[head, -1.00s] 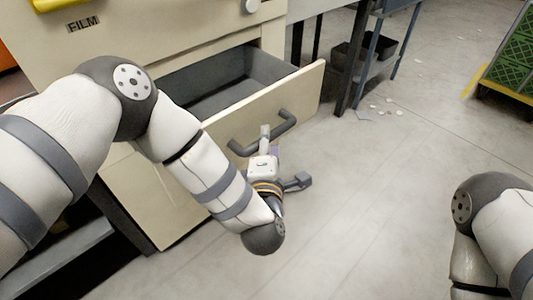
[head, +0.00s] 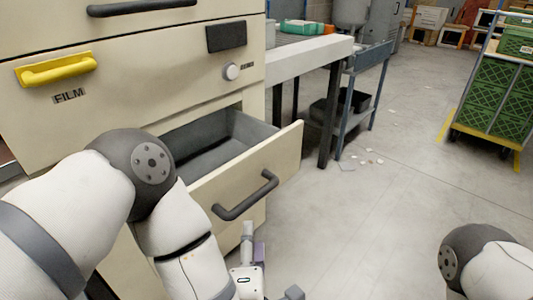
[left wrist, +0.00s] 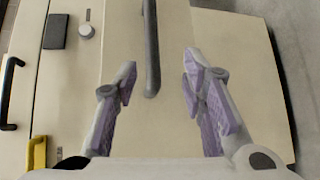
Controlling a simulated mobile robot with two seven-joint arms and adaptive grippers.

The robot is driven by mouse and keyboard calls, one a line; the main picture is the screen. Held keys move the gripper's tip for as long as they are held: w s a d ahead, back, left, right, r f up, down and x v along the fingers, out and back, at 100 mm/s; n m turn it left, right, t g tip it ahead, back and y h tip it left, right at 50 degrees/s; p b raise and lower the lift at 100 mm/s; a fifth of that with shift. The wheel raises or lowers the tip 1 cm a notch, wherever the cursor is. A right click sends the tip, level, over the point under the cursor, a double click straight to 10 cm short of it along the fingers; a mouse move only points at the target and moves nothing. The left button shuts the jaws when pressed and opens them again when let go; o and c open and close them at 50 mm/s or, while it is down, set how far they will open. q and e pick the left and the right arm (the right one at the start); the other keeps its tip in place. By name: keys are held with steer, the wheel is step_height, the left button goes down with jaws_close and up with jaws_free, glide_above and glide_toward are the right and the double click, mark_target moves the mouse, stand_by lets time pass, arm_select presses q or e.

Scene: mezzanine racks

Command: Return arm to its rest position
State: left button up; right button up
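My left gripper (head: 270,265) is at the bottom of the head view, below the dark handle (head: 246,196) of an open drawer (head: 286,160) and apart from it. In the left wrist view my left gripper (left wrist: 160,64) has its two purple-padded fingers spread wide, with nothing held. The drawer handle (left wrist: 152,45) shows between and beyond the fingers there. My left arm bends in from the left across the cabinet front. My right arm shows only in part at the lower right; its gripper is out of view.
The beige cabinet (head: 130,62) has a yellow handle (head: 57,70) marked FILM and a round knob (head: 232,71). A bench (head: 305,55) stands behind it. A cart with green crates (head: 503,88) is at the right. The floor between is mostly clear.

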arm_select(q)
steer(key=s+a+f+m+g+h+p, duration=0.1)
steer(key=s+a+f+m+g+p, duration=0.1)
steer(key=s+a+f+m+g, duration=0.35)
steer(key=s+a+f+m+g+h+p, duration=0.1)
steer(key=s+a+f+m+g+p, duration=0.1)
steer(key=s+f+m+g, duration=0.5)
steer(key=s+a+r+m+g+p, duration=0.1)
steer(key=s+a+m+g, duration=0.2)
steer(key=s, duration=0.9)
steer(key=s+a+r+m+g+p, duration=0.2)
steer(key=s+a, duration=0.4)
steer(key=s, duration=0.7)
steer(key=shift+s+r+m+g+y, duration=0.3)
steer(key=shift+m+g, duration=0.25)
steer(key=shift+m, duration=0.6)
arm_select(e)
steer(key=w+r+t, duration=0.2)
steer(key=w+r, duration=0.5)
steer(key=r, duration=0.1)
steer(key=shift+w+r+t, duration=0.15)
steer(key=shift+w+t, duration=0.1)
steer(key=shift+t, duration=0.15)
arm_select(q)
steer(key=shift+w+a, duration=0.1)
steer(key=shift+f, duration=0.1)
